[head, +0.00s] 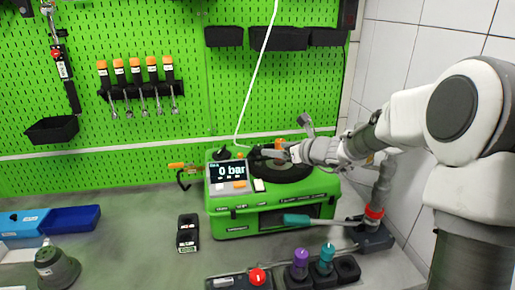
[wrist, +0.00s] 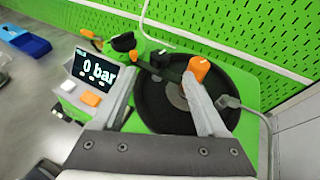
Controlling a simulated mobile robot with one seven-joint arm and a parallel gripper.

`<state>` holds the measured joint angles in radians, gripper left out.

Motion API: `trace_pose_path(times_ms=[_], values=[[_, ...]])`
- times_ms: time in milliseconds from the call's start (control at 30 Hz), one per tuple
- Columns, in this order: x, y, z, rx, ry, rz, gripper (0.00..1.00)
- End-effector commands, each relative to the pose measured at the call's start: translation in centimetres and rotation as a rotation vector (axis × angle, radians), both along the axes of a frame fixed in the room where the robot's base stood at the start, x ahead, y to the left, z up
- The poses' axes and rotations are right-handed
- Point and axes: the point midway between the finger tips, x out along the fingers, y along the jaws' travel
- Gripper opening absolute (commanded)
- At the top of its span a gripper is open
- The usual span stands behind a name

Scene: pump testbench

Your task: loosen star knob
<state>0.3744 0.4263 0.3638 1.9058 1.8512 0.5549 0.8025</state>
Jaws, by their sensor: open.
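The green pump tester (head: 232,220) stands on the bench with a round black top plate (wrist: 150,117). A dark bar crosses the plate. An orange knob-like part (wrist: 199,67) is at the bar's right end in the wrist view, and a round black knob (wrist: 124,42) is near its left end. I cannot tell which one is the star knob, as no star shape shows clearly. My gripper (wrist: 158,74) is open and empty above the plate. Its right fingertip overlaps the lower edge of the orange part; contact is unclear. The head view also shows the orange part (head: 280,144).
The tester's display (head: 228,171) reads 0 bar. A white cable (wrist: 170,42) runs up behind the plate. A green pegboard (head: 150,150) stands behind. Purple and teal knobs (head: 300,256) sit in front, with a black device (head: 188,232) at the left.

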Motion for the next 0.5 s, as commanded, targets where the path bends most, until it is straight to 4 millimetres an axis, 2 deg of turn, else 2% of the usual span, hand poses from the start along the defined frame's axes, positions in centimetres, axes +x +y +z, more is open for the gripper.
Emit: trace_pose_path(times_ms=[300,500], values=[[4.4,3.4,-2.3,0.001,0.001,0.004,0.75],[6.7,4.9,-3.3,0.001,0.000,0.002,0.75]])
